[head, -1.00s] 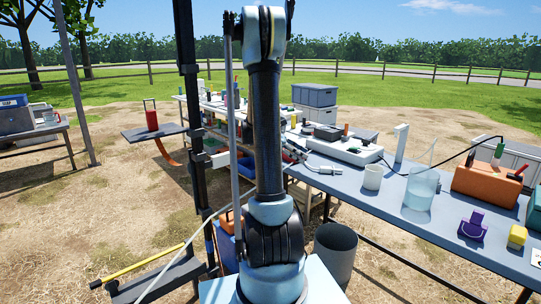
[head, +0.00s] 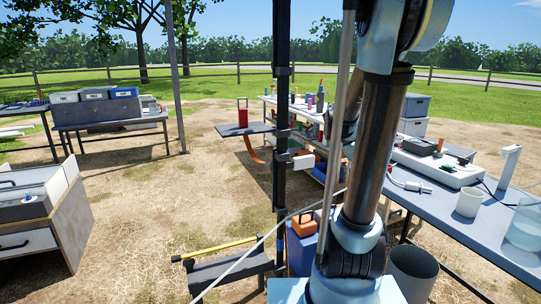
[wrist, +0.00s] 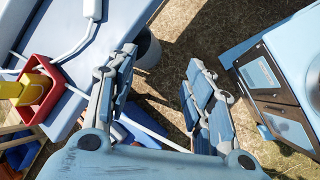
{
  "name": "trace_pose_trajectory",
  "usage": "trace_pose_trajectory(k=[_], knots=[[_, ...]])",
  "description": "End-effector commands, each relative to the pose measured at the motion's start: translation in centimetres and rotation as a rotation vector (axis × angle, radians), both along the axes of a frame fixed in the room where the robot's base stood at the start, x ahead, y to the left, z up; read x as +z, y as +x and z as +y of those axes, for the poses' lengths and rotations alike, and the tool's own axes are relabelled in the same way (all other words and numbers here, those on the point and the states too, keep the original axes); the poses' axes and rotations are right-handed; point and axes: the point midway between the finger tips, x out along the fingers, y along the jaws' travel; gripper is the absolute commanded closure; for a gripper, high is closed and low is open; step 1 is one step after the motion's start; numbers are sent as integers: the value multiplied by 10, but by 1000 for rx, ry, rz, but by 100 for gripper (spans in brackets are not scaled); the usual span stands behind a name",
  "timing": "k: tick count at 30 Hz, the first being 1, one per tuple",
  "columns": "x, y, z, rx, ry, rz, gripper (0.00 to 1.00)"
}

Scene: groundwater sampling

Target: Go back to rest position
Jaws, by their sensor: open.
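My gripper (wrist: 158,88) shows in the wrist view with its two fingers spread wide apart. Nothing is between the fingers but dry, straw-covered ground well below. In the head view my arm rises right of centre, leaning to the right, and its upper part leaves the top of the picture. The gripper cannot be made out in the head view.
The long work table (head: 510,233) runs along the right, with a white mug (head: 469,202) and a beaker (head: 524,228). A grey bin (head: 411,272) stands beside it. A dark post (head: 281,120) stands left of my arm.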

Motion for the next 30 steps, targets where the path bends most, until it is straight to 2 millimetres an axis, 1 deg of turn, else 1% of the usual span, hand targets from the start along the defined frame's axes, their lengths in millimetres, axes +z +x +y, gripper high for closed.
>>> trace_pose_trajectory(k=[1,3,14,21,30], knots=[[-1,-9,7,-15,20,-29,53],[-3,-21,18,-44,52,-71,53],[-21,-76,72,-213,227,-269,53],[-39,-112,108,-347,353,-375,53],[-67,-152,152,-537,516,-477,53]])
